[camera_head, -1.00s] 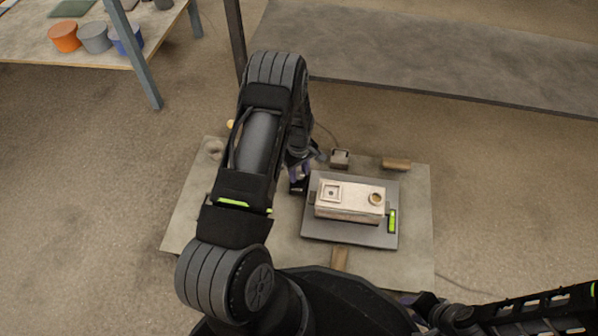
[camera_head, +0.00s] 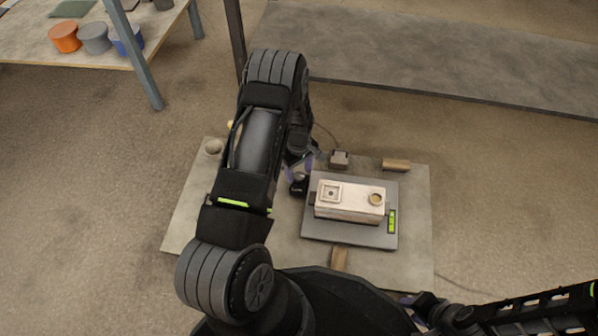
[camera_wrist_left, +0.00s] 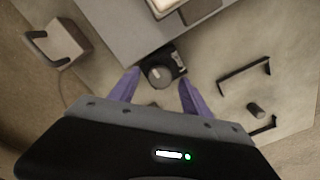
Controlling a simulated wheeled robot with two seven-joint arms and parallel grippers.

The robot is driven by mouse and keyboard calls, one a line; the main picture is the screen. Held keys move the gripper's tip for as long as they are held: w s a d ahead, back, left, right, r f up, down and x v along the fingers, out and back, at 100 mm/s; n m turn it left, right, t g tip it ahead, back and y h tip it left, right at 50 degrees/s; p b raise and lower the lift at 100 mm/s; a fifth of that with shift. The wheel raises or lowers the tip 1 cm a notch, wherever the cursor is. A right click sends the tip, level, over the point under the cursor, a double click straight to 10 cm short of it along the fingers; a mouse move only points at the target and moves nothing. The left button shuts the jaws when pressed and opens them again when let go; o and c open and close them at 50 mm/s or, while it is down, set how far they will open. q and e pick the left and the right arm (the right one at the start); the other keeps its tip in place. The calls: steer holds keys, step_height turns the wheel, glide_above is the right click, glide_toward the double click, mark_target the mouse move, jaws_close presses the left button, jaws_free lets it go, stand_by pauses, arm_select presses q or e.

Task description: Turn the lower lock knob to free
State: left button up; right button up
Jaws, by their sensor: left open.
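My left gripper (camera_wrist_left: 158,97) is open, its two purple fingers apart and empty. In the left wrist view a round grey knob (camera_wrist_left: 158,73) sits on a small black block at the edge of the grey plate, just beyond and between the fingertips. I cannot tell the knob's marked position. In the head view my left gripper (camera_head: 298,170) is at the left edge of the grey plate (camera_head: 350,233), largely hidden behind my arm. A pale mould block (camera_head: 349,211) with a square recess and a round hole lies on that plate. My right gripper is at the bottom right, mostly obscured.
A small metal block with a handle (camera_head: 340,158) stands behind the plate; it also shows in the left wrist view (camera_wrist_left: 62,42). A wooden piece (camera_head: 396,165) lies at the back right. A black bracket (camera_wrist_left: 244,72) lies right of the knob. A green level (camera_head: 392,221) is on the plate.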

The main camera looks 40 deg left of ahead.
mark_target(299, 176)
arm_select(q)
step_height(299, 176, up, 7)
steer(key=p, duration=0.2)
steer(key=shift+p, duration=0.35)
steer(key=shift+s+f, duration=0.1)
